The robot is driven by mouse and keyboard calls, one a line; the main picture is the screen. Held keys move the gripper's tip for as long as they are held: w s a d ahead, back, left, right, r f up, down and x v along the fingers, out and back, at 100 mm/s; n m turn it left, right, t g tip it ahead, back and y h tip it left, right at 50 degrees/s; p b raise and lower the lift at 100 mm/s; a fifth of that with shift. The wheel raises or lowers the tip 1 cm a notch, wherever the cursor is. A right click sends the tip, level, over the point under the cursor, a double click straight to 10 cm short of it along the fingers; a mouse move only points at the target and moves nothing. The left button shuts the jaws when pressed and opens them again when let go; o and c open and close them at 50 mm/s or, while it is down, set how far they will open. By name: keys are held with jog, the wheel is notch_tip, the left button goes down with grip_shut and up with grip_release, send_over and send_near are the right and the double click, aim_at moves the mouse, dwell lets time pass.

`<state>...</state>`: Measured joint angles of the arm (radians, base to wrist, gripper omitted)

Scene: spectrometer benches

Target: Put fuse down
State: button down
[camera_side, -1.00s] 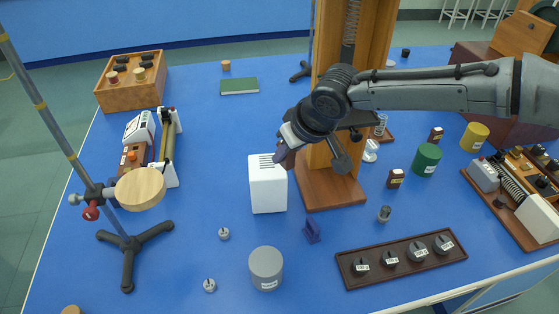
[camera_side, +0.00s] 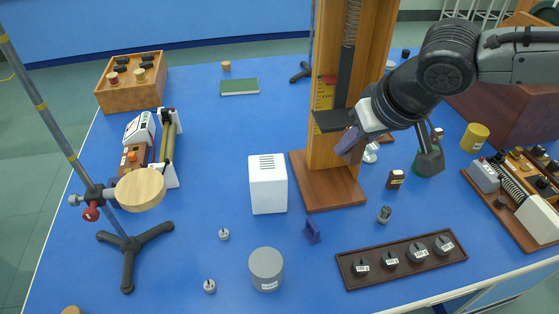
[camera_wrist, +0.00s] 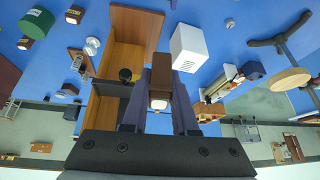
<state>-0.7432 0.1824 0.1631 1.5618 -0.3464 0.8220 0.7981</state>
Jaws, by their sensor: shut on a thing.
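My gripper (camera_wrist: 160,112) is shut on a brown block with a pale end, taken to be the fuse (camera_wrist: 160,80), held between its two purple fingers in the wrist view. In the side view my gripper (camera_side: 348,142) is raised in front of the tall wooden spring stand (camera_side: 325,190), beside its dark platform (camera_side: 331,121). The held fuse cannot be made out there. Two similar small brown blocks stand on the blue bench: one (camera_side: 395,180) right of the stand, another (camera_side: 437,134) farther back, partly behind my arm.
A white slotted box (camera_side: 268,185) stands left of the wooden stand. A purple holder (camera_side: 312,232), a grey cylinder (camera_side: 266,268) and a dark tray of weights (camera_side: 350,268) are nearer the front. Bare blue bench lies left of the white box.

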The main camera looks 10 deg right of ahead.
jog(key=shift+w+a+m+h, duration=0.1)
jog(key=shift+w+m+h, duration=0.2)
jog(key=shift+w+m, duration=0.2)
send_near(275, 163)
jog(key=shift+w+f+h, duration=0.15)
jog(key=shift+w+f, duration=0.1)
jog(key=shift+w, duration=0.25)
jog(key=shift+w+f+h, duration=0.15)
jog(key=shift+w+f, duration=0.1)
jog(key=shift+w, duration=0.25)
jog(key=shift+w+a+f, duration=0.15)
jog(key=shift+w+f, duration=0.05)
jog(key=shift+f, duration=0.1)
jog(key=shift+w+a+f, duration=0.1)
jog(key=shift+f, duration=1.6)
jog(key=shift+f, duration=0.15)
jog(key=c, duration=0.7)
grip_release()
